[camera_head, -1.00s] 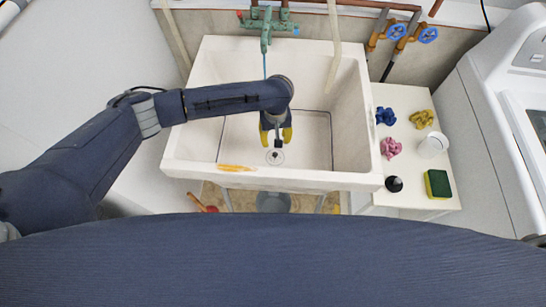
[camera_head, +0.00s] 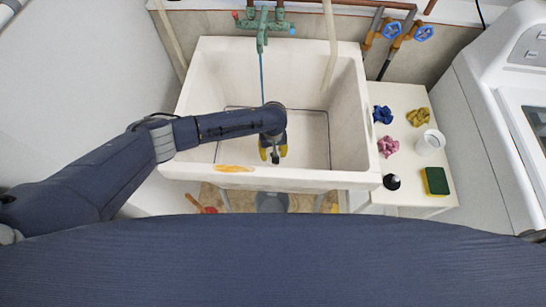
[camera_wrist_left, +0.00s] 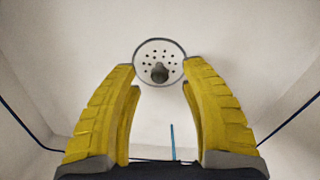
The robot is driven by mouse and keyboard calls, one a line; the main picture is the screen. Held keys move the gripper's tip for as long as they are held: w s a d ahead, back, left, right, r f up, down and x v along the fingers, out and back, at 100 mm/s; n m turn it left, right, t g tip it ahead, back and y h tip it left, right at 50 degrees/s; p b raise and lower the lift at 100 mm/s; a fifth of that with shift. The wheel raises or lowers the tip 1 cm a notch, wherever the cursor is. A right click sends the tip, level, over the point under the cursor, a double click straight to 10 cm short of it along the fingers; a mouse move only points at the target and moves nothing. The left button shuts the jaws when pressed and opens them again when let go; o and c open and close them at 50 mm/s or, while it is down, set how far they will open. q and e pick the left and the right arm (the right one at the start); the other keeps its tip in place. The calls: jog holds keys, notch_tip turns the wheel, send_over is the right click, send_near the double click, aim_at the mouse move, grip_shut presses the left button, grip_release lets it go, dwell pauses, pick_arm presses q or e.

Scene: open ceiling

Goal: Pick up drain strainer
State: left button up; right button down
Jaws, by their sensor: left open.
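The drain strainer (camera_wrist_left: 160,50) shows in the left wrist view as a pale round disc with several small holes and a dark knob. It lies on the sink floor, just beyond and between the tips of my left gripper (camera_wrist_left: 160,67). The two yellow fingers are apart with nothing held between them. In the head view my left gripper (camera_head: 273,153) is low inside the white sink (camera_head: 340,140), near its front wall, and hides most or all of the strainer. My right gripper is not in view.
A green tap (camera_head: 264,25) with a thin blue line below it is at the sink's back. An orange streak-like item (camera_head: 235,168) is on the front rim. A side table (camera_head: 400,100) holds cloths, a white cup (camera_head: 431,142) and a sponge (camera_head: 435,181).

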pick_arm(q)
jog(key=shift+f, duration=1.2)
jog(key=shift+c, duration=0.4)
grip_shut()
